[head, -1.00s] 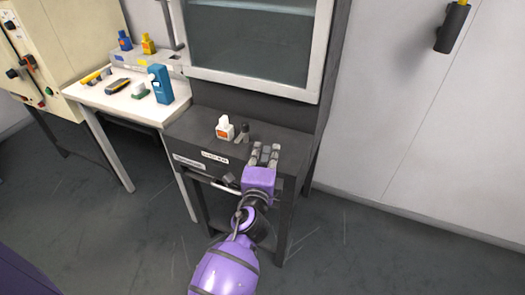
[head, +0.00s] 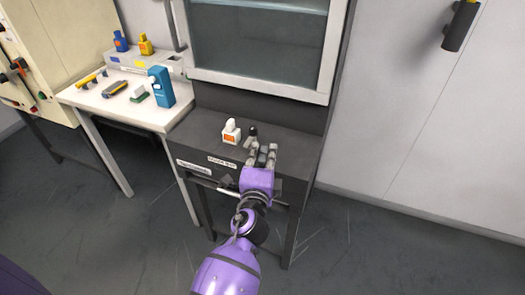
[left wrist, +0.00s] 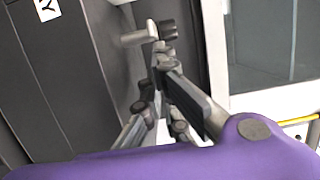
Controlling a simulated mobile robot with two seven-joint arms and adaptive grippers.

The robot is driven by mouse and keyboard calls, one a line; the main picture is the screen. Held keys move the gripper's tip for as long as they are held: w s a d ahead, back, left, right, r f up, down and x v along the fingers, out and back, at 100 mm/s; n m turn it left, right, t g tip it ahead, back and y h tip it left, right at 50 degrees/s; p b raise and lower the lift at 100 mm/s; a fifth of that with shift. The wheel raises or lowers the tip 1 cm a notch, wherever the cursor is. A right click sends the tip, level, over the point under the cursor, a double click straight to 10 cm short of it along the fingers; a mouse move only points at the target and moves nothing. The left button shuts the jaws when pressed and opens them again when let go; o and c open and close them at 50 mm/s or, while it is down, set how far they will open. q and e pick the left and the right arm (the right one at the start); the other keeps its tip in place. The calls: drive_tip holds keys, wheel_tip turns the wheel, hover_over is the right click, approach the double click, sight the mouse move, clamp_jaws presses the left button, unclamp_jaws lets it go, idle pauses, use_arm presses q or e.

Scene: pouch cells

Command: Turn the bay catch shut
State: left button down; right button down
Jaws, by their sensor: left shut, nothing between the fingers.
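A small lever with a dark knob (head: 253,131), apparently the bay catch, stands on the dark bench top by the fume cabinet. In the left wrist view a pale bar with a dark knob (left wrist: 168,29), apparently the same part, lies just beyond the fingertips. My left gripper (head: 262,150) is shut and empty, just right of and in front of the knob. It also shows shut in the left wrist view (left wrist: 158,50). I cannot tell whether the fingers touch the lever. My right gripper is not in view.
A labelled dark front (head: 207,163) with a pale rail is below. The glass cabinet sash (head: 258,85) rises behind. A white side table (head: 125,112) holds tools and a blue bottle.

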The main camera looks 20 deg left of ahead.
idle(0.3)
use_arm(q)
drive_tip(key=shift+s+a+r+m+h+p, duration=0.1)
drive_tip(key=shift+s+r+m+h+p, duration=0.05)
drive_tip(key=shift+m+h+p, duration=0.3)
drive_tip(key=shift+a, duration=0.1)
drive_tip(key=shift+s+h, duration=0.1)
drive_tip(key=shift+h, duration=0.25)
drive_tip(key=shift+s+a+m+h+p, duration=0.1)
drive_tip(key=shift+a+m+h+p, duration=0.1)
drive_tip(key=shift+m+h+p, duration=0.25)
